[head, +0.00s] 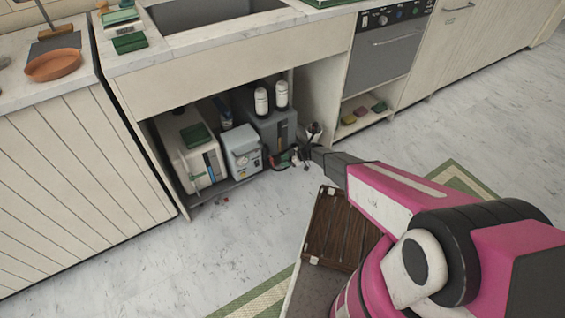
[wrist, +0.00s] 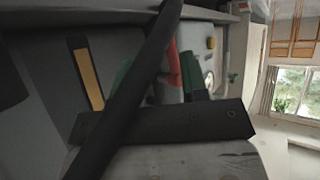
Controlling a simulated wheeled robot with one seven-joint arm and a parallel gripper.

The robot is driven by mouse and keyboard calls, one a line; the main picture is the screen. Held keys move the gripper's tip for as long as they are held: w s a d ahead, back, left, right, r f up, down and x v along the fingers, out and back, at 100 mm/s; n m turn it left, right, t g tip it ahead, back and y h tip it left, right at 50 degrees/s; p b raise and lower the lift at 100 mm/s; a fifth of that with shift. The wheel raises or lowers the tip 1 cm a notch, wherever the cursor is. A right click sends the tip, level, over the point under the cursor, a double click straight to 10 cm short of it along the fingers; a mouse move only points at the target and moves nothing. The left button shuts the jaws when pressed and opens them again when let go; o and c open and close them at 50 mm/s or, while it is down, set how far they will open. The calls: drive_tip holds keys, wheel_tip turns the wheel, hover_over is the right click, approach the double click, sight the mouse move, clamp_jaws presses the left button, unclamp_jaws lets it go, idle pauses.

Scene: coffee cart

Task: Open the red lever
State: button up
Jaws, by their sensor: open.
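The red lever (wrist: 172,62) shows only in part in the wrist view, as a red piece partly hidden behind a dark diagonal bar. In the head view a small red spot (head: 284,160) beside the grey box in the open under-sink cabinet appears to be the same lever. My gripper (head: 303,153) is at the cabinet's right front, close to that red spot. Its jaws are open, and I see nothing held. Dark parts cover much of the wrist view, so I cannot tell whether a finger touches the lever.
The cabinet holds a white box (head: 194,165), a light blue-grey box (head: 243,150), a taller grey box (head: 272,128) and two white bottles (head: 261,101). A brown slatted crate (head: 336,228) is below my arm. The floor (head: 150,265) in front is mostly clear.

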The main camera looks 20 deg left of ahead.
sight(272, 161)
drive_tip(key=shift+w+d+r, duration=0.1)
drive_tip(key=shift+w+d, duration=1.25)
drive_tip(key=shift+d, duration=0.3)
drive_tip(key=c, duration=0.7)
drive_tip(key=shift+d+r+m, duration=0.1)
drive_tip(key=shift+m, duration=0.3)
clamp_jaws()
drive_tip(key=s+d+r+m, duration=0.1)
drive_tip(key=d+r+m, duration=0.4)
drive_tip(key=m, duration=1.2)
drive_tip(key=r+x, duration=0.1)
drive_tip(key=x, duration=1.2)
drive_tip(key=shift+s+a+h, duration=0.4)
drive_tip(key=shift+a, duration=0.05)
